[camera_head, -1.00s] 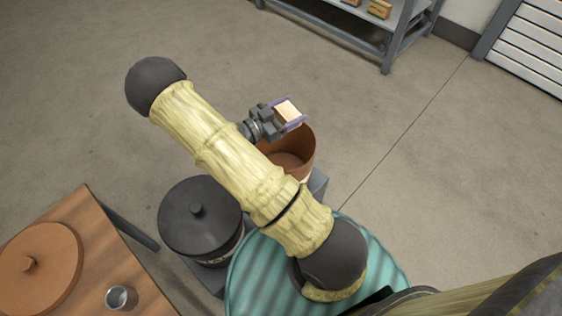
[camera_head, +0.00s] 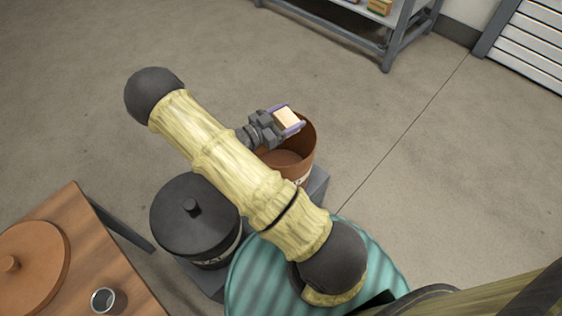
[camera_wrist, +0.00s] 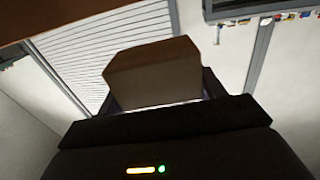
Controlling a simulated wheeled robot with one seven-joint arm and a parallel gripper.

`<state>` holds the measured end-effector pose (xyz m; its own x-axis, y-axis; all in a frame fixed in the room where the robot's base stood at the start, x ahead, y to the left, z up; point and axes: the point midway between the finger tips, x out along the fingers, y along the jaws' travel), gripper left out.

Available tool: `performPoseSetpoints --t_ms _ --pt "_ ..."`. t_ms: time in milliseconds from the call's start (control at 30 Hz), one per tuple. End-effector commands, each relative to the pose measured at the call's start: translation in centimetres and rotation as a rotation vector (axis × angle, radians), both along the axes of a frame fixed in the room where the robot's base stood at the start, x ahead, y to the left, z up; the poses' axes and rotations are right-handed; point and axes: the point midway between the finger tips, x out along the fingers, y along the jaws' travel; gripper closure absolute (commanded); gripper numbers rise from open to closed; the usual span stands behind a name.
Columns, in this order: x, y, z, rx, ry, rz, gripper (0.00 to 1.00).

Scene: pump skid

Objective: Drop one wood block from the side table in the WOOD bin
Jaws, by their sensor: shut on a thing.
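A pale wood block (camera_head: 287,118) is between the jaws of my gripper (camera_head: 290,120) in the head view. The block also shows large between the dark fingers in the wrist view (camera_wrist: 155,72). My gripper is shut on it. Block and gripper appear over the far part of an open round brown bin (camera_head: 306,145); how high above its rim I cannot tell. The bin looks empty where its inside shows. My arm hides its near left part, and its label is mostly hidden. In the wrist view a brown edge (camera_wrist: 60,18) crosses the top left.
A black lidded bin (camera_head: 196,215) stands left of the brown bin. A wooden table (camera_head: 85,235) at lower left holds a round brown lid (camera_head: 40,258) and a metal cup (camera_head: 104,299). A grey shelf (camera_head: 392,35) stands at the back. The floor is open between.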

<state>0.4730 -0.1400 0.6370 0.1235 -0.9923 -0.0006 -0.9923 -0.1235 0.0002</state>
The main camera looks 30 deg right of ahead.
Motion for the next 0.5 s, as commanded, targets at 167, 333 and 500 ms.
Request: performPoseSetpoints --t_ms 167,333,500 --pt "-0.02 -0.07 0.06 0.000 0.000 -0.002 0.20" --pt "0.02 0.07 0.06 0.000 0.000 0.001 0.07" --pt "-0.02 -0.05 0.07 0.000 0.000 -0.001 0.07"
